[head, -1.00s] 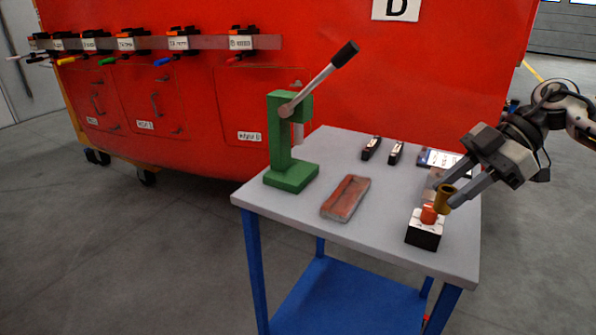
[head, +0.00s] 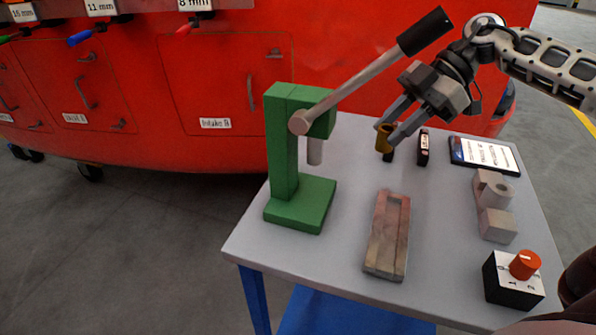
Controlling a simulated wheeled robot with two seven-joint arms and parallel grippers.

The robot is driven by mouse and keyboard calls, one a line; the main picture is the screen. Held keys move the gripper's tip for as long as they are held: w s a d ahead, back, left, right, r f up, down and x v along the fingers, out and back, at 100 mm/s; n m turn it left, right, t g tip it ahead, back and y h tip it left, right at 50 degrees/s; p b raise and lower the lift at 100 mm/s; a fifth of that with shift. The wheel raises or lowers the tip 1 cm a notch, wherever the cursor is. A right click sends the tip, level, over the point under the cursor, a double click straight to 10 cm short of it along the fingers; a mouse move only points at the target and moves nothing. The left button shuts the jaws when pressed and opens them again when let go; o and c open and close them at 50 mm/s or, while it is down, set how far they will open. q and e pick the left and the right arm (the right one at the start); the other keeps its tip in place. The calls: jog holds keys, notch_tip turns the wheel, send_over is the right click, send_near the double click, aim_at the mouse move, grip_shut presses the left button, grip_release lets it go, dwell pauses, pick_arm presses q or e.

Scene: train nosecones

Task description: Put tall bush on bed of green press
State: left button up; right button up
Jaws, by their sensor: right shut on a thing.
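The tall bush (head: 383,139) is a small brass-coloured hollow cylinder. It is held upright between the fingers of my right gripper (head: 390,131), which is shut on it above the back part of the table. The green press (head: 284,140) stands at the table's left, with its long lever (head: 365,78) raised to the upper right. Its bed (head: 300,206) is a flat green block, bare on top, with a grey ram (head: 314,151) above it. The bush is to the right of the ram, apart from the press. My left gripper is not in view.
A worn reddish tray (head: 387,262) lies in front of the bush. Black items (head: 423,148), a tablet-like device (head: 485,154), a grey block (head: 497,226) and a box with an orange knob (head: 512,280) fill the right side. The red train body (head: 180,60) stands behind.

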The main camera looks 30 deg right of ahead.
jog(key=a+f, duration=0.1)
jog(key=a, duration=0.2)
jog(key=w+a+f, duration=0.1)
jog(key=a+f, duration=0.1)
jog(key=a, duration=0.1)
jog(key=a+f, duration=0.1)
jog(key=a, duration=0.2)
jog(key=shift+w+a+f, duration=0.2)
jog(key=shift+w+f, duration=0.05)
jog(key=shift+f, duration=0.15)
jog(key=x, duration=0.3)
jog(key=shift+w+a+p, duration=0.15)
jog(key=shift+a+p, duration=0.2)
jog(key=shift+a, duration=0.15)
jog(key=shift+w+a+f, duration=0.1)
jog(key=shift+a+f, duration=0.2)
jog(key=shift+f, duration=0.05)
jog(key=o, duration=0.8)
jog(key=shift+d, duration=0.15)
jog(key=v, duration=1.2)
